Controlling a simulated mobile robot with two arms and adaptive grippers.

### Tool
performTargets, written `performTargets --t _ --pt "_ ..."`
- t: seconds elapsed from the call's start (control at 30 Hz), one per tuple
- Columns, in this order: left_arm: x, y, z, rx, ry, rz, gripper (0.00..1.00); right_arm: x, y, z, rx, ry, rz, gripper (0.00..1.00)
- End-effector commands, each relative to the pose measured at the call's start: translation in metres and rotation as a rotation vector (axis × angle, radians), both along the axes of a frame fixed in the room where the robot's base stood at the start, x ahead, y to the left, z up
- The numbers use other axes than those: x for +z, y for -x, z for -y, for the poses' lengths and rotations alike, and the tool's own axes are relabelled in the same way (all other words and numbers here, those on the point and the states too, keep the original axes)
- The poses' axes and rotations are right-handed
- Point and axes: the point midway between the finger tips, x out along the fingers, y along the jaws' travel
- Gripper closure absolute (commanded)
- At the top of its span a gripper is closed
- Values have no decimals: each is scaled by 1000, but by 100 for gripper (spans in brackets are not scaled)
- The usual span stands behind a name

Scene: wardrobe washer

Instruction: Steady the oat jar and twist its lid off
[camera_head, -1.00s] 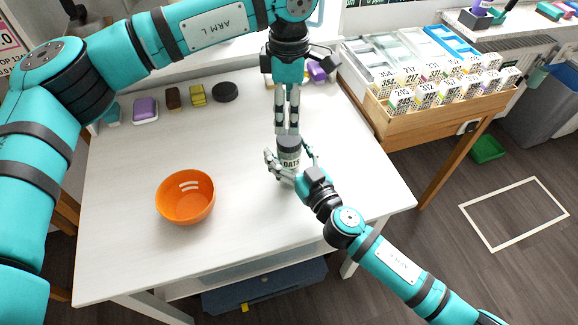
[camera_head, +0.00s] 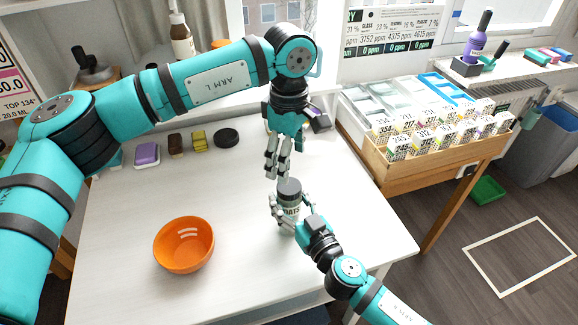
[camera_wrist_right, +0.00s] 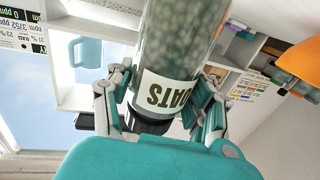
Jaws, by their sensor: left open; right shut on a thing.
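The oat jar (camera_head: 292,212) stands upright at the right of the white table, with its dark grey lid (camera_head: 289,187) on top. My right gripper (camera_head: 292,217) is shut around the jar's body. In the right wrist view the jar (camera_wrist_right: 175,50) appears upside down, its OATS label between the fingers of my right gripper (camera_wrist_right: 160,108). My left gripper (camera_head: 277,172) points down, open and empty, just above and slightly left of the lid. Its fingertips look apart from the lid.
An orange bowl (camera_head: 184,246) sits at the table's front left. A wooden crate of labelled cartons (camera_head: 440,150) stands at right. The table's middle is clear.

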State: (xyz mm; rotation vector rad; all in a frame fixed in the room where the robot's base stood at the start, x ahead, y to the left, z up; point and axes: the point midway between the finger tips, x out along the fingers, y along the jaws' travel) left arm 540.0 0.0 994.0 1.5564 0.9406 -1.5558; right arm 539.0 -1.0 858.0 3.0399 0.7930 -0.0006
Motion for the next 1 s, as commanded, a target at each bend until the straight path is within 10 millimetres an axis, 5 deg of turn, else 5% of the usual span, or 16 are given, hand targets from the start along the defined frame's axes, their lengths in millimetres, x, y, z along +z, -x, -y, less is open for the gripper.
performTargets --t 0.6,1.0 --pt "0 0 0 -1309 1 -1 25 0 0 0 -1 0 0 100" --pt "-13 0 0 -1562 1 -3 25 0 0 0 -1 0 0 100"
